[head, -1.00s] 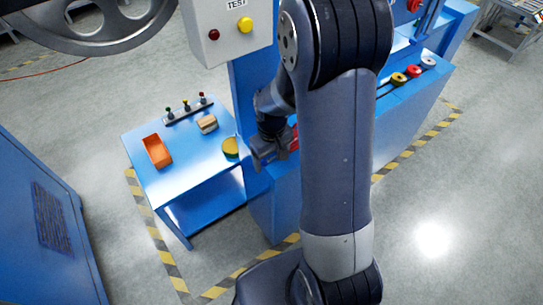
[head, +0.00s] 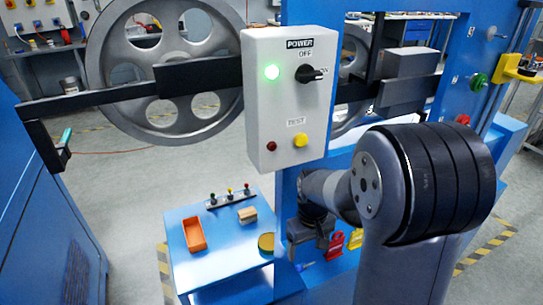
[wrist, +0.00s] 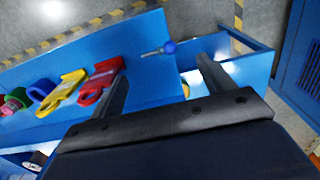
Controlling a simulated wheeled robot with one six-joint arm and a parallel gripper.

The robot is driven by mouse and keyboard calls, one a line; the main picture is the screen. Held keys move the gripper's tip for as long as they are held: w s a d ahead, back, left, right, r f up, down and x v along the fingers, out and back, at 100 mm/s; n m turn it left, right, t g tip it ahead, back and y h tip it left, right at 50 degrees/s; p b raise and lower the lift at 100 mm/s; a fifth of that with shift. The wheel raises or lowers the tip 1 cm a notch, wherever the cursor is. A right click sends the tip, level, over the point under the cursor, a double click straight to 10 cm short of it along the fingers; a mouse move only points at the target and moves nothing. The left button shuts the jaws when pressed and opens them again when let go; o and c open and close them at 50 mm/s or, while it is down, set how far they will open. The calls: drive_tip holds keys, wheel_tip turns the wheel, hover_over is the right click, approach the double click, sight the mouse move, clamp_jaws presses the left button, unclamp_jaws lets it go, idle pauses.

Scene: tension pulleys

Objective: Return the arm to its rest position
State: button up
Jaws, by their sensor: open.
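My arm is bent, with its big dark elbow joint at the lower right of the head view. My gripper (head: 308,246) hangs in front of the blue machine frame, just right of the small blue table, and is partly hidden by its own wrist. In the wrist view its two fingers (wrist: 163,70) are spread apart with nothing between them. A blue-handled tool (wrist: 168,47) lies on the blue surface beyond the fingertips, apart from them.
A red item (wrist: 100,82) and a yellow item (wrist: 69,86) lie left of the fingers. The blue table (head: 215,266) bears an orange tray (head: 194,234). A control box (head: 285,100) with a lit green lamp and large pulley wheels (head: 112,60) stand above.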

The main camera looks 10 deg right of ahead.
sight(307, 268)
drive_tip(key=shift+f, duration=0.1)
drive_tip(key=f, duration=0.5)
drive_tip(key=f+b, duration=0.1)
drive_tip(key=f, duration=0.1)
drive_tip(key=shift+s+d+f, duration=0.25)
drive_tip(key=shift+s+f, duration=0.05)
drive_tip(key=shift+f, duration=0.1)
drive_tip(key=shift+w+r, duration=0.15)
drive_tip(key=shift+r, duration=0.35)
drive_tip(key=shift+f, duration=0.4)
drive_tip(key=shift+r, duration=0.1)
